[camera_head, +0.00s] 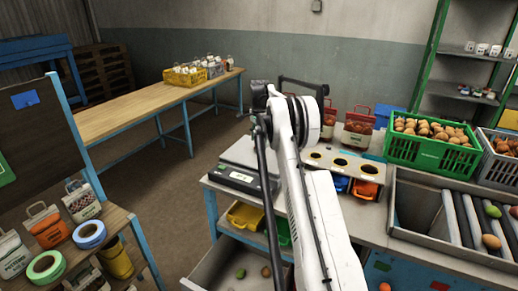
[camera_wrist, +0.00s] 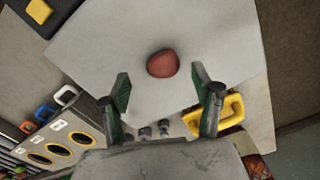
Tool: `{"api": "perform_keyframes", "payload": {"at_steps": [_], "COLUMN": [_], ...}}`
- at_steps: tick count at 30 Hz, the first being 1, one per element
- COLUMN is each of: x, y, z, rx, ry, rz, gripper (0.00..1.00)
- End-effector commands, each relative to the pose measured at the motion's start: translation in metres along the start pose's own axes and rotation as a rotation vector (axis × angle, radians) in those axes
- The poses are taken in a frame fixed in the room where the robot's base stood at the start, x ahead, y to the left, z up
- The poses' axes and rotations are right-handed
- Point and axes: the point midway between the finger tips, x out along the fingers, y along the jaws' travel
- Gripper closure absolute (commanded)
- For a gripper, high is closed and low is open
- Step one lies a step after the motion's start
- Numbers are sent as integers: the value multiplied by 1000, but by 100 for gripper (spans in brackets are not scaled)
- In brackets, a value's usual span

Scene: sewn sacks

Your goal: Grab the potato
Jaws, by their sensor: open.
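A reddish-brown, rounded potato (camera_wrist: 163,63) lies on a flat pale grey plate (camera_wrist: 105,55) in the wrist view, seen from above. My gripper (camera_wrist: 165,92) is open and empty, with its two dark green fingers spread wide. In the wrist view the potato appears ahead of the fingertips and roughly centred between them, touching neither. The height gap cannot be told. In the head view my white arm reaches over the bench near the scale (camera_head: 238,174); the gripper and this potato are not clearly visible there.
A panel with three round holes (camera_head: 340,162) stands beside the scale. A green crate (camera_head: 428,155) full of brown round produce is at the right, beside a grey sorting trough (camera_head: 420,236). A yellow handle-like object (camera_wrist: 225,112) lies close to my right finger. A wooden table (camera_head: 140,105) stands behind.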

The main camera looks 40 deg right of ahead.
Motion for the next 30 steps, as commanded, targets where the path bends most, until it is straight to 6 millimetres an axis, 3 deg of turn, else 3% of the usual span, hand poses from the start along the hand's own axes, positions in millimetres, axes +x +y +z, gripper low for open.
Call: {"api": "perform_keyframes", "payload": {"at_steps": [7, 14, 25, 30], "x": [32, 36, 36, 36], "y": [-4, -3, -3, -3], "z": [1, 1, 1, 1], "rx": [0, 0, 0, 0], "ry": [0, 0, 0, 0], "rz": [0, 0, 0, 0], "gripper": [39, 39, 86, 90]}}
